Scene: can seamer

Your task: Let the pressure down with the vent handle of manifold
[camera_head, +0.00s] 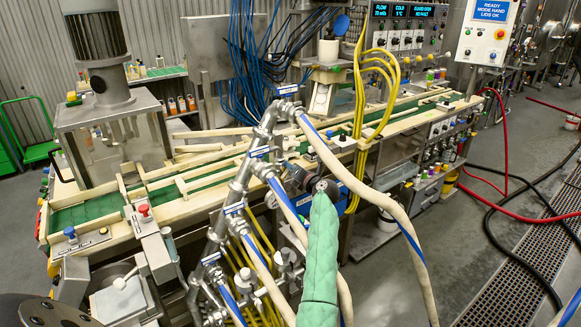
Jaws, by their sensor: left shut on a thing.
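The manifold (237,187) is a slanting run of silver pipe in the middle of the view. It has several branches, blue-and-white labels and pale hoses with blue stripes. My left gripper (291,172), dark and at the end of a green-sleeved arm, is at the right side of the manifold's upper part. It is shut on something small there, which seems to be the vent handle. The fingers and the hoses hide most of that handle, so its angle cannot be made out. My right gripper is not in view.
Pale hoses (375,200) hang right of my left gripper, and yellow cables (360,110) run behind it. A conveyor (90,212) with a green belt lies behind the manifold. A control panel (408,30) stands at the back. The floor at right has a red hose (505,140) and black hoses.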

